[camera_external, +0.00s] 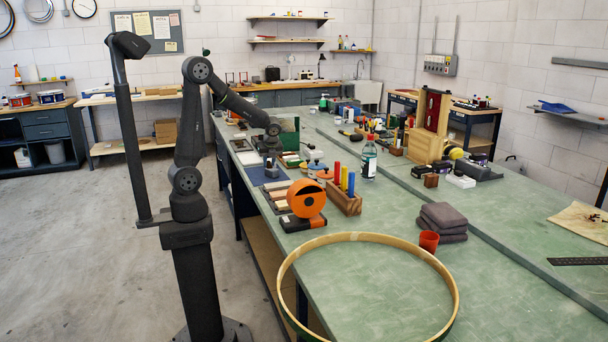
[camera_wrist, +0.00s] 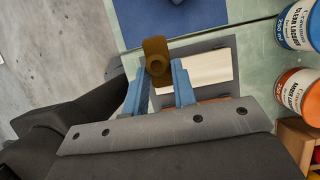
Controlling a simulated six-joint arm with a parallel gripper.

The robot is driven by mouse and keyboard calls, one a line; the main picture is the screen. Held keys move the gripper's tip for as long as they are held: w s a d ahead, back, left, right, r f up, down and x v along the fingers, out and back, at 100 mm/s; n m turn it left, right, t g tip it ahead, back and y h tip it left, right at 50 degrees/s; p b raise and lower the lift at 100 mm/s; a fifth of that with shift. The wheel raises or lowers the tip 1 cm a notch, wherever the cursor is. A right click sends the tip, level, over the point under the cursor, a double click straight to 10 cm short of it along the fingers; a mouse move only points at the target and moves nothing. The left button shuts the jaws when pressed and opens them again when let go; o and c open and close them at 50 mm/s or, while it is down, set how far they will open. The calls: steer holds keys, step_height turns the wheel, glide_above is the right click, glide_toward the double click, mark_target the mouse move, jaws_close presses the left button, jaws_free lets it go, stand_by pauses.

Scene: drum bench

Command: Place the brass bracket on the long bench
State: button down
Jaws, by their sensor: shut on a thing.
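The brass bracket (camera_wrist: 156,58) is brown-gold with a round hole or boss, and sits between the blue fingertips of my gripper (camera_wrist: 160,80) in the wrist view. My gripper is shut on it. In the external view my gripper (camera_external: 271,168) is low over the left side of the long bench (camera_external: 380,280), near a dark blue mat. The bracket cannot be made out there. The bench has a green top; I cannot tell from these frames whether the bracket touches anything below it.
A blue mat (camera_wrist: 185,18) and a cream block (camera_wrist: 208,68) lie below the gripper. A clear lacquer can (camera_wrist: 300,25) and an amber lacquer can (camera_wrist: 300,92) stand to the right. An orange tape dispenser (camera_external: 306,199) and wooden block of markers (camera_external: 344,200) stand nearer. A large hoop (camera_external: 455,285) lies at front.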

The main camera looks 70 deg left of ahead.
glide_above(264, 179)
steer(key=d, duration=0.2)
steer(key=f, duration=0.6)
steer(key=shift+a+f, duration=0.15)
steer(key=shift+a, duration=0.1)
steer(key=shift+f, duration=1.95)
steer(key=c, duration=1.6)
jaws_free()
steer(key=shift+f, duration=0.2)
steer(key=shift+o, duration=0.7)
steer(key=shift+r, duration=0.1)
